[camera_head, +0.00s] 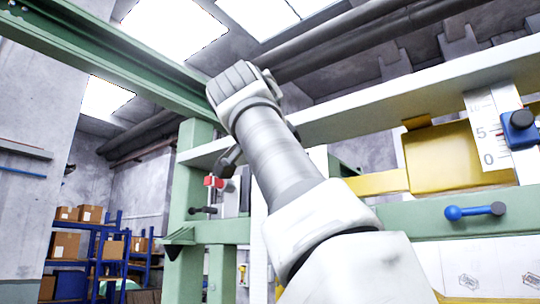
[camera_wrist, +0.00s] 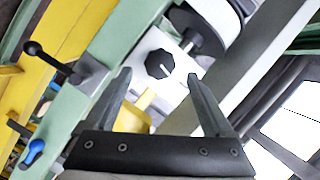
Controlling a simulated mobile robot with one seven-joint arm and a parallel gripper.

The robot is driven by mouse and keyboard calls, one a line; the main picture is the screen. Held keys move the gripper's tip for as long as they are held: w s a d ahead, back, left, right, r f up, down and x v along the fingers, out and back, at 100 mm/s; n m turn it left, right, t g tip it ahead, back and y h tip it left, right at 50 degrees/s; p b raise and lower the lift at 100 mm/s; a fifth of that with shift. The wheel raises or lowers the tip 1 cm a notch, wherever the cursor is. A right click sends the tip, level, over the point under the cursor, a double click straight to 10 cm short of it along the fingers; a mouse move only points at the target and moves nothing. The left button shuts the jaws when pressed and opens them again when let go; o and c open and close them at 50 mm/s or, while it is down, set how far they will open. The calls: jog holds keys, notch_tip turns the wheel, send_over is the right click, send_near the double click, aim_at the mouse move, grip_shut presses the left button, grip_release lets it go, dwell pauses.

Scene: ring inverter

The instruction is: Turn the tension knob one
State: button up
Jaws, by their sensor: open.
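A black lobed knob (camera_wrist: 159,64) with a white pointer line sits on a pale plate in the wrist view. No label shows on it, so I cannot tell if it is tension knob one. My gripper (camera_wrist: 158,76) is open and empty. In the picture, its fingertips lie either side of and slightly below the knob; no contact is visible and the gap in depth is unclear. In the head view my raised arm hides the gripper and no such knob shows clearly.
A black ball lever (camera_wrist: 52,58) and a blue handle (camera_wrist: 33,152) are at left. In the head view, green beams (camera_head: 460,217), a blue slider (camera_head: 520,128) and a blue handle (camera_head: 474,211) stand at right.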

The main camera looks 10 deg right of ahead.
jog(key=v, duration=1.1)
jog(key=shift+b, duration=0.3)
jog(key=w+d+f+n+g+y, duration=0.25)
jog(key=f+n, duration=0.35)
jog(key=f, duration=0.4)
jog(key=w+d+f+n+g+y, duration=0.2)
jog(key=d+f+n, duration=0.25)
jog(key=f, duration=0.55)
jog(key=s+f+n+g+y, duration=0.1)
jog(key=s+f, duration=0.4)
jog(key=f, duration=0.7)
jog(key=s+f+n+g+y, duration=0.1)
jog(key=s+f+n+g, duration=0.1)
jog(key=s+f, duration=0.4)
jog(key=s+f+n+g+y, duration=0.1)
jog(key=s+f+n, duration=0.2)
jog(key=f, duration=1.4)
jog(key=s+d+p, duration=0.1)
jog(key=s, duration=0.2)
jog(key=shift+f, duration=0.4)
jog(key=shift+s+g, duration=0.1)
jog(key=shift+g, duration=0.15)
